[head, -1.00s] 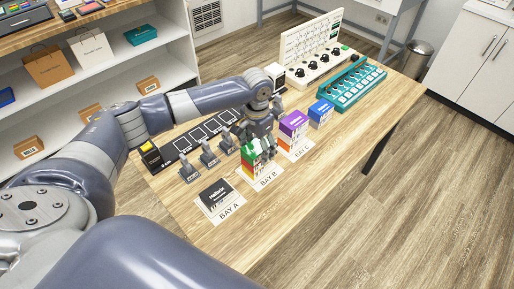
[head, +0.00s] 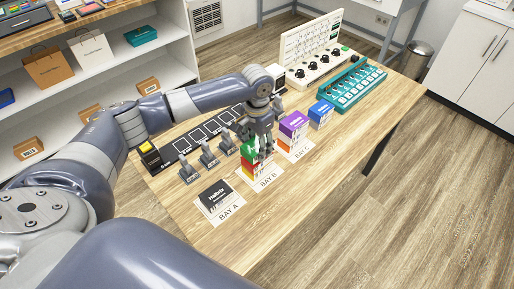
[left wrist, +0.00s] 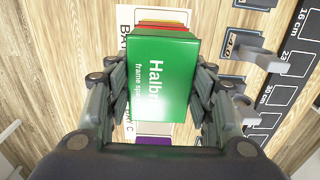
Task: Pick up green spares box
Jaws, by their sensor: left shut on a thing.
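The green spares box (head: 249,149) is at the top of a stack at Bay B in the head view. My left gripper (head: 262,150) is shut on it. In the left wrist view the green box (left wrist: 163,78), with white lettering, sits between the two fingers of my left gripper (left wrist: 160,98), one on each side. Red and orange boxes (left wrist: 163,18) show past its upper edge. Below it in the head view are more coloured boxes, with a red one (head: 248,171). I cannot tell whether the green box is clear of the stack. My right gripper is out of view.
A black box (head: 215,195) lies at Bay A. A purple-topped stack (head: 293,124) and a blue-topped stack (head: 321,110) stand right of the gripper. Grey clamp-like pieces (head: 208,157) stand to the left. A teal tray (head: 352,87) is farther back. The table's front right is bare.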

